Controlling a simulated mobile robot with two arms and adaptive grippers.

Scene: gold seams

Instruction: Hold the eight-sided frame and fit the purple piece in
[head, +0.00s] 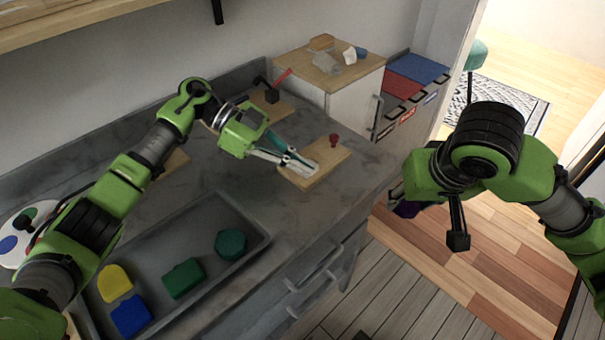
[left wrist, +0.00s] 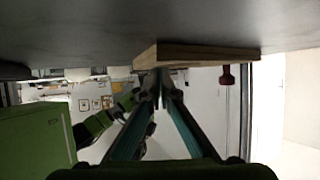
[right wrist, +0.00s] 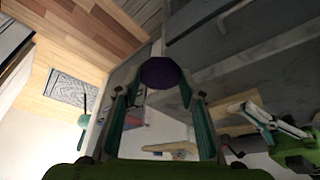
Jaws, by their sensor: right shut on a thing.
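A thin wooden board (head: 330,163) with a red knob (head: 333,140) lies near the counter's right edge. I cannot make out an eight-sided opening in it. My left gripper (head: 304,163) is at the board's left part. In the left wrist view the fingertips (left wrist: 160,80) come close together by the board (left wrist: 200,53); whether they grip it is unclear. My right gripper (right wrist: 158,88) is shut on the purple piece (right wrist: 158,72) and holds it in the air, off the counter's front. The arm mostly hides that piece (head: 407,208) in the head view.
A grey tray (head: 245,213) holds yellow, blue and green shapes at the front left. Another small board with a dark block (head: 272,96) and red handle stands behind. A white cabinet (head: 350,103) and coloured bins (head: 408,85) are at the back right. Floor is open below the right gripper.

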